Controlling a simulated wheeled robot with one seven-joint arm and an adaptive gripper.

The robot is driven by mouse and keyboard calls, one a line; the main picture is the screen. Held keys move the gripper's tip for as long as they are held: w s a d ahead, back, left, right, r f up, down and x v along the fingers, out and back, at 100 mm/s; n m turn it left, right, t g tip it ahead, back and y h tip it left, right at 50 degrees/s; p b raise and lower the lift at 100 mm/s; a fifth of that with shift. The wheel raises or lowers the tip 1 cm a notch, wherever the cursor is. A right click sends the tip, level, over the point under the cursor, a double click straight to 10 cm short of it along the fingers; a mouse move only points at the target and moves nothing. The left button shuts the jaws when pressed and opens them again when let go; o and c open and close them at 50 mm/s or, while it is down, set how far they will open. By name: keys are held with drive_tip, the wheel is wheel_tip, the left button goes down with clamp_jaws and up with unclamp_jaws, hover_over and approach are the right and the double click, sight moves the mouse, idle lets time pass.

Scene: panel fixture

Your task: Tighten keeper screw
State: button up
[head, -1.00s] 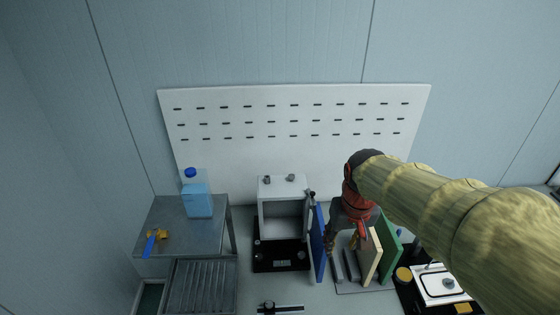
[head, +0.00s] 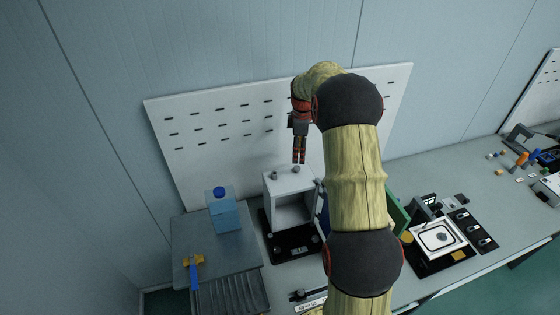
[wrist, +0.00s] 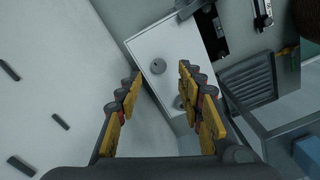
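A white box-shaped fixture (head: 281,184) with an open front stands on a black base (head: 297,246). Two small grey round knobs sit on its top, a left knob (head: 274,175) and a right knob (head: 296,169); I cannot tell which is the keeper screw. My gripper (head: 299,160) points down above the back of the fixture. In the wrist view my gripper (wrist: 160,80) is open and empty, with yellow-and-black fingers apart. One knob (wrist: 157,66) shows between and beyond the fingertips on the white top (wrist: 165,42); the other knob (wrist: 179,102) is close beside the right finger.
A white slotted panel (head: 215,140) stands close behind my gripper. A metal side table (head: 190,235) at left holds a blue bottle (head: 224,215) and a blue-handled yellow tool (head: 194,275). My arm hides the rack area; a green board (head: 398,215) shows beside it.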

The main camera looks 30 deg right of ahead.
sight(297, 167)
drive_tip(key=shift+w+r+n, duration=0.45)
drive_tip(key=shift+r+n, duration=0.1)
drive_tip(key=shift+n, duration=0.25)
drive_tip(key=shift+s+a+n, duration=0.1)
drive_tip(key=shift+a+n, duration=0.05)
drive_tip(key=shift+n, duration=0.35)
drive_tip(key=shift+s+d+n, duration=0.15)
drive_tip(key=shift+d+n, duration=0.05)
drive_tip(key=shift+n, duration=0.4)
drive_tip(key=shift+a+f, duration=0.1)
drive_tip(key=shift+f, duration=0.1)
wheel_tip(297, 167, down, 7)
drive_tip(key=shift+f+p, duration=0.2)
drive_tip(key=shift+p, duration=0.1)
drive_tip(key=shift+c, duration=0.6)
drive_tip(key=c, duration=0.8)
clamp_jaws()
